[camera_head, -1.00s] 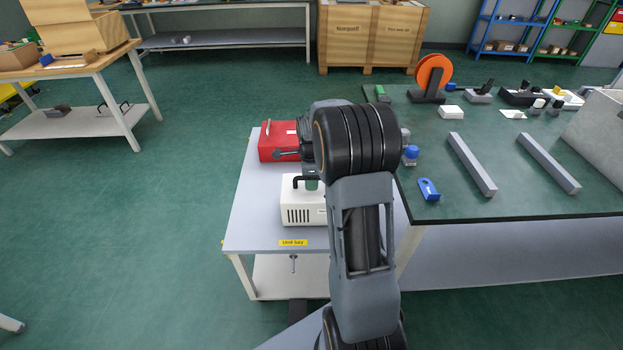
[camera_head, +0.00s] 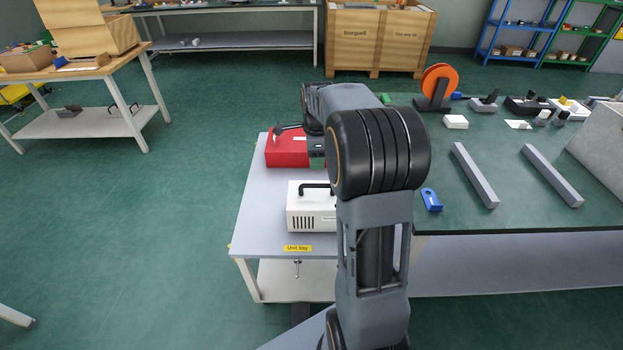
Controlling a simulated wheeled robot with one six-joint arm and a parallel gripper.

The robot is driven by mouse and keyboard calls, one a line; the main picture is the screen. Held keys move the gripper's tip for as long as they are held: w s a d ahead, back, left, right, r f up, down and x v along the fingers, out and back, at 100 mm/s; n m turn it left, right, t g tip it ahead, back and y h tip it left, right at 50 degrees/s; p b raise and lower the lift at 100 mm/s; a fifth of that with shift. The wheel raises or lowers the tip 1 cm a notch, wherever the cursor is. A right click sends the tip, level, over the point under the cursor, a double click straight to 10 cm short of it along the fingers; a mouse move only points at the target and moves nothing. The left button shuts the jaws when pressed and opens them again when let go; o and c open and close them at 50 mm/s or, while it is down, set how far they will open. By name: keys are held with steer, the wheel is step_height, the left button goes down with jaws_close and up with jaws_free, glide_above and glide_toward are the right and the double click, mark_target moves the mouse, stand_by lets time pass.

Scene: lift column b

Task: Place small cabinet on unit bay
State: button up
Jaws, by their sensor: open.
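A small white cabinet (camera_head: 309,213) with a black carrying handle and a vented front stands upright on the light grey top of the unit bay (camera_head: 262,215). It is near the front edge, behind the yellow "Unit bay" label. My arm hides its right side. My gripper (camera_head: 287,129) is partly hidden behind my own arm. Its dark end shows above the red case at the back of the bay, apart from the white cabinet. It is open, and nothing shows in it.
A red case (camera_head: 287,149) stands behind the cabinet, with a dark unit (camera_head: 317,152) beside it, partly hidden. The green-topped bench (camera_head: 515,220) on the right holds grey bars, a blue bracket (camera_head: 431,200) and an orange reel (camera_head: 439,80). The bay's left side is bare.

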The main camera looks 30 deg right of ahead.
steer(key=s+a+n+t, duration=0.3)
steer(key=s+a+n, duration=1.1)
steer(key=n, duration=0.9)
steer(key=s, duration=0.3)
steer(key=shift+s+a, duration=0.2)
steer(key=shift+a, duration=0.2)
